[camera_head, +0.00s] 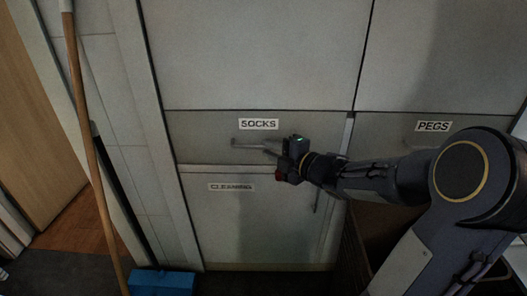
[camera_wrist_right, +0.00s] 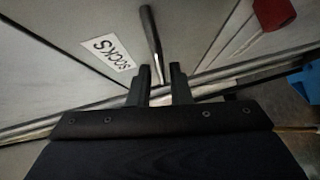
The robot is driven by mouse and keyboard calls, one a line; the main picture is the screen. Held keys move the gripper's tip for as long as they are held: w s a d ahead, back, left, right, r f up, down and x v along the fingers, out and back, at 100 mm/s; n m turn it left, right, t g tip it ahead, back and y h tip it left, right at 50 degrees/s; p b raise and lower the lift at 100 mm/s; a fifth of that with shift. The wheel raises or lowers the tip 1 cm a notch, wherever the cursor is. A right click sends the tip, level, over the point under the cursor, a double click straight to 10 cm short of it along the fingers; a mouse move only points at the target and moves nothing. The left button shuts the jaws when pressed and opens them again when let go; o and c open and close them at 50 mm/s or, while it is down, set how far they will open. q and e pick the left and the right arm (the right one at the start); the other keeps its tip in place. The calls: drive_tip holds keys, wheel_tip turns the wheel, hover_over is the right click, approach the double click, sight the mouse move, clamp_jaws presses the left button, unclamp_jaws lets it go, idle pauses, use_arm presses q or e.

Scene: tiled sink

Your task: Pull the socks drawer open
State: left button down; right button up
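The socks drawer (camera_head: 200,124) is a grey front with a white SOCKS label (camera_head: 258,124), and it looks shut. Its bar handle (camera_head: 245,143) sticks out below the label. The label also shows in the wrist view (camera_wrist_right: 108,53). My right gripper (camera_head: 270,150) is at the right end of the handle. In the right wrist view its two dark fingers (camera_wrist_right: 160,76) stand apart, with the near end of the handle (camera_wrist_right: 151,35) between or just beyond their tips. A gap shows around the handle; contact cannot be told. My left gripper is out of view.
A CLEANING door (camera_head: 215,225) lies below, and a PEGS drawer (camera_head: 480,122) is at the right behind my right arm. A red piece (camera_wrist_right: 273,12) shows near the gripper. A wooden pole (camera_head: 92,165) leans at the left. A blue box (camera_head: 162,283) stands on the floor.

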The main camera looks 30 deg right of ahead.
sight(263, 147)
drive_tip(key=shift+b+x, duration=0.3)
drive_tip(key=shift+x, duration=1.3)
drive_tip(key=shift+c, duration=0.5)
clamp_jaws()
